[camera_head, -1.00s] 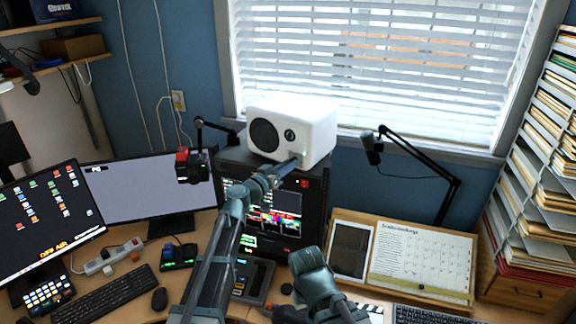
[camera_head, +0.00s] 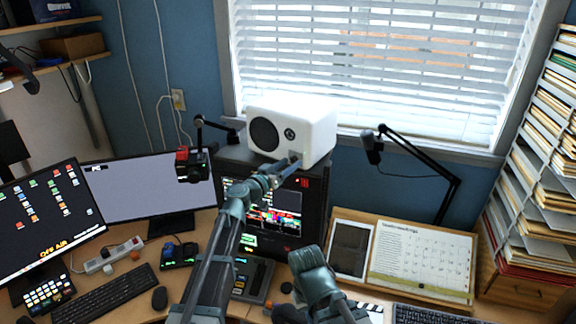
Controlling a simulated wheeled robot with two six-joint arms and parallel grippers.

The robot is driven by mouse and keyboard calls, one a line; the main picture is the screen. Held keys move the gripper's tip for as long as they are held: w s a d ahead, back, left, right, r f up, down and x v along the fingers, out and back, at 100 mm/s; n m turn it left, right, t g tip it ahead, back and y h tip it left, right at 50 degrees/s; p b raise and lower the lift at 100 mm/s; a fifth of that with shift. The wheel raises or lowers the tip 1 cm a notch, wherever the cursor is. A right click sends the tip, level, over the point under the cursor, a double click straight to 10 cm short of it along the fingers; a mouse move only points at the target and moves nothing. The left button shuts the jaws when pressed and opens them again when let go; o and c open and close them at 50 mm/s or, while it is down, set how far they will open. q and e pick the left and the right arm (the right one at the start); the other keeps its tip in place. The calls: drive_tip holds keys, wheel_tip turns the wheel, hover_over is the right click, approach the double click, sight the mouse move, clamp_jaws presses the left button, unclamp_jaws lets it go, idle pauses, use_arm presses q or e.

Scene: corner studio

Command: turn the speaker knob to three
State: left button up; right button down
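The white speaker (camera_head: 312,122) stands on top of a dark monitor cabinet in front of the window. Its front has a round black grille (camera_head: 264,135) and, to the right of it, a small dark round knob (camera_head: 290,133). The knob's marks are too small to read. My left gripper (camera_head: 297,162) is at the lower right of the speaker's front, below the knob and apart from it in the picture. Its fingers are too small to tell open from shut. My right arm shows at the bottom centre, but its fingertips cannot be made out.
A rack screen (camera_head: 268,208) is under the speaker, behind my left arm. A black camera (camera_head: 191,165) on an arm is to the left. A boom microphone (camera_head: 372,148) and a calendar board (camera_head: 424,262) are to the right. Keyboards and a mouse (camera_head: 160,298) occupy the desk.

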use_arm(q)
drive_tip(key=v, duration=1.3)
drive_tip(key=shift+s+a, duration=0.25)
drive_tip(key=shift+s, duration=0.05)
